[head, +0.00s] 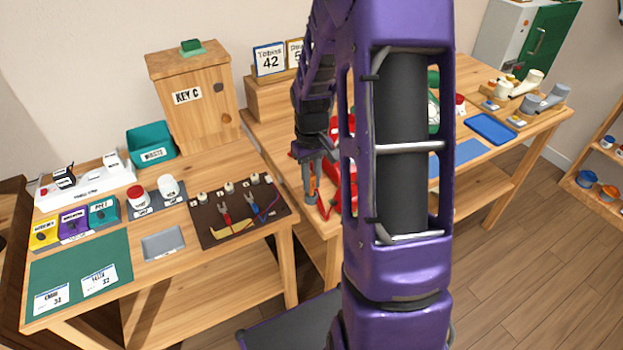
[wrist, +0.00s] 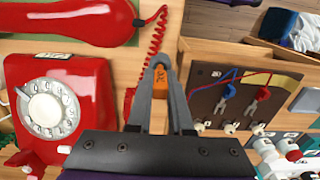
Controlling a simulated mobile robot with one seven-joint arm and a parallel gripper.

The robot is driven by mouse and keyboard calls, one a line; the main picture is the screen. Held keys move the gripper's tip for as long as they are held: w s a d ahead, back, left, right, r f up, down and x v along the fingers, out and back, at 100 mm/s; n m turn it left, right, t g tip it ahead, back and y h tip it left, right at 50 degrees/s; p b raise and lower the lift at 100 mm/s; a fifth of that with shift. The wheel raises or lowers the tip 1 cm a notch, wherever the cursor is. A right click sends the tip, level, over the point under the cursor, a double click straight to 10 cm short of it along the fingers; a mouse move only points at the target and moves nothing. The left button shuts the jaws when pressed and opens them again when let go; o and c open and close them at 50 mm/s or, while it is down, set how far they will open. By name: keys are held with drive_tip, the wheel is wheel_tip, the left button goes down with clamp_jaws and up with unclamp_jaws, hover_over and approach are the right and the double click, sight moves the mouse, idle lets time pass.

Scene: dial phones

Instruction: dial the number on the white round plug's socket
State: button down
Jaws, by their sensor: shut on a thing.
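My gripper (wrist: 160,82) is shut on a small orange piece (wrist: 161,77) with dark marks; the piece also shows below my gripper in the head view (head: 313,182). A red phone (wrist: 83,85) with a white rotary dial (wrist: 47,107) is left of my gripper in the wrist view. Its red handset (wrist: 75,22) lies apart from it, with a coiled cord. In the head view my arm hides most of the phone. A dark brown board (head: 239,216) carries a red plug, a blue plug and cords, with several white round pieces along one edge. I cannot tell which is the white round plug, nor read any number.
The left table holds a wooden KEY C cabinet (head: 194,100), a teal bin (head: 151,145), a red-capped jar (head: 137,198), a white jar (head: 168,187) and a green mat (head: 75,270). Number cards (head: 270,58) stand behind. A blue tray (head: 490,130) lies at right.

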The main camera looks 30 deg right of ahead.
drive_tip(key=shift+f+b, duration=0.45)
drive_tip(key=shift+f, duration=0.3)
drive_tip(key=c, duration=0.8)
unclamp_jaws()
drive_tip(key=shift+o, duration=0.2)
drive_tip(key=shift+r, duration=0.1)
wheel_tip(320, 180, up, 17)
drive_tip(key=p, duration=0.3)
drive_tip(key=shift+r, duration=0.15)
